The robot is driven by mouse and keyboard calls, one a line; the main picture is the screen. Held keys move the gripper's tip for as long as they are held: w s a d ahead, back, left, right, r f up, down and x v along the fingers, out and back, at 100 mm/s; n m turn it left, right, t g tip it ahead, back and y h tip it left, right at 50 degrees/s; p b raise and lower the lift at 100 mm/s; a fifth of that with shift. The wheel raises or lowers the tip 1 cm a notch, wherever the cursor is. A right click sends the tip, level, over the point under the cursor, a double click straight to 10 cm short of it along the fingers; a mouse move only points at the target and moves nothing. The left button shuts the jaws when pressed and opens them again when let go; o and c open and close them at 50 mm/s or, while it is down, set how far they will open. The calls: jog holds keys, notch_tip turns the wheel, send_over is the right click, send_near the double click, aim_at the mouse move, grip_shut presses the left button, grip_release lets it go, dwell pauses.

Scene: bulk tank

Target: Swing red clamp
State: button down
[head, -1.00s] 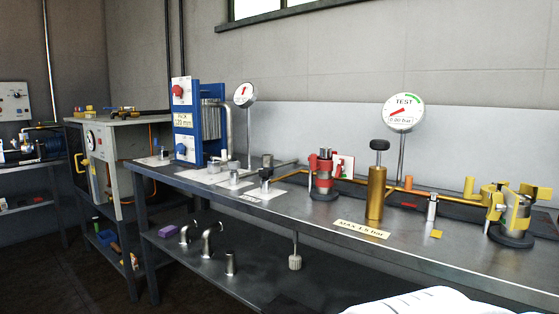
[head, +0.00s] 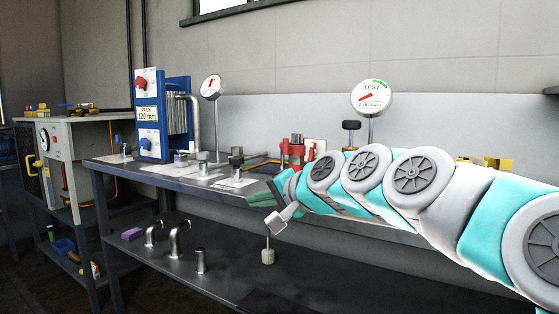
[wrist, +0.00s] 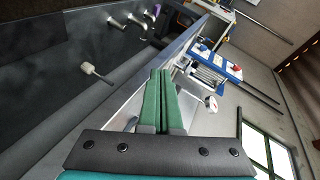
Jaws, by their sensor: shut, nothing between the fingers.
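The red clamp (head: 291,152) stands on the bench behind my arm in the head view. Its upper part and a red piece beside a white card (head: 314,148) show; its lower part is hidden by my arm. My gripper (head: 262,196) is at the bench's front edge, left of the clamp and nearer the camera. Its green fingers are together and empty, apart from the clamp. In the wrist view the shut fingers (wrist: 158,80) point along the bench toward the blue plate pack (wrist: 216,65). I cannot make out the red clamp there.
The plate pack (head: 148,115) and a small gauge (head: 211,86) stand at the bench's left. A larger TEST gauge (head: 371,97) and a black-knobbed post (head: 350,127) rise behind my arm. A yellow clamp (head: 498,163) is mostly hidden.

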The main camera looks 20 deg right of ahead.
jog(key=w+d+r+m+t+h, duration=0.1)
jog(key=w+d+r+m+t, duration=0.2)
jog(key=d, duration=0.4)
jog(key=m+t+h+b, duration=0.1)
jog(key=m+t+h, duration=0.1)
jog(key=m+h, duration=0.15)
send_near(298, 146)
jog(key=s+a, duration=0.2)
jog(key=s, duration=0.2)
jog(key=shift+m+y, duration=0.25)
jog(key=shift+m, duration=0.2)
jog(key=w, duration=0.9)
jog(key=shift+w+a+r, duration=0.15)
jog(key=shift+a+r, duration=0.1)
jog(key=shift+a, duration=0.1)
jog(key=shift+a, duration=0.15)
